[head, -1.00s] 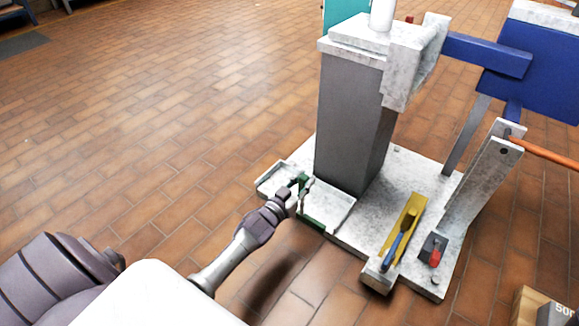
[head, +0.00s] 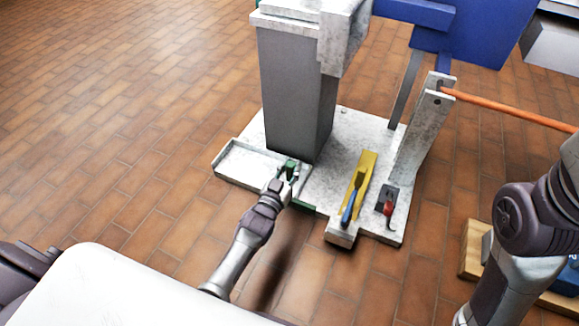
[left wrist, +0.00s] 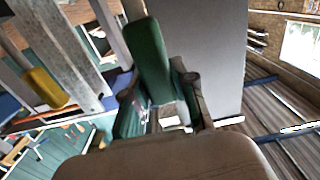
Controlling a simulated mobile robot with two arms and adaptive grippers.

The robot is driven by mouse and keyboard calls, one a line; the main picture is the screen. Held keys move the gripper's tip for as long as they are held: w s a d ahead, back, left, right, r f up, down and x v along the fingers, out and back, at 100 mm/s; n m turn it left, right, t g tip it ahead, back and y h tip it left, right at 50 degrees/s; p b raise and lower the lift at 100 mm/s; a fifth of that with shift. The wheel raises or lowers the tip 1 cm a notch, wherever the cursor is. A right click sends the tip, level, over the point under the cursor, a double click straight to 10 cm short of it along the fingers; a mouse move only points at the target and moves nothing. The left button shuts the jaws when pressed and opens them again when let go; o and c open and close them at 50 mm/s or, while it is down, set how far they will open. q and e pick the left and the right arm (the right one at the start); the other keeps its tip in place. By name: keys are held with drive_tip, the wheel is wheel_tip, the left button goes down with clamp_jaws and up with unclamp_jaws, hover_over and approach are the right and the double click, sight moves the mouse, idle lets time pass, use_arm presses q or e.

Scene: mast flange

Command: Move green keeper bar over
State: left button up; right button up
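The green keeper bar (head: 303,206) lies at the front edge of the grey base plate, below the grey column, with an upright green part (head: 290,166) at my left gripper (head: 285,181). In the left wrist view the green block (left wrist: 150,58) stands between the two fingers of my left gripper (left wrist: 158,85), which appear closed against its sides. The gripper hides part of the bar in the head view. My right arm shows at the right edge of the head view, but its gripper is out of frame.
The marbled base plate (head: 330,190) carries the grey column (head: 292,95), a yellow block (head: 367,172) with a blue-handled tool (head: 351,205), and a red-handled clamp (head: 388,207). An orange rod (head: 505,108) reaches right from a slanted post. Open tiled floor lies left.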

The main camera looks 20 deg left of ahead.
use_arm(q)
drive_tip(key=o, duration=0.4)
drive_tip(key=shift+d, duration=0.35)
drive_tip(key=shift+o, duration=0.2)
drive_tip(key=shift+a, duration=0.1)
drive_tip(key=shift+r, duration=0.2)
wheel_tip(320, 180, up, 10)
drive_tip(key=shift+f, duration=0.25)
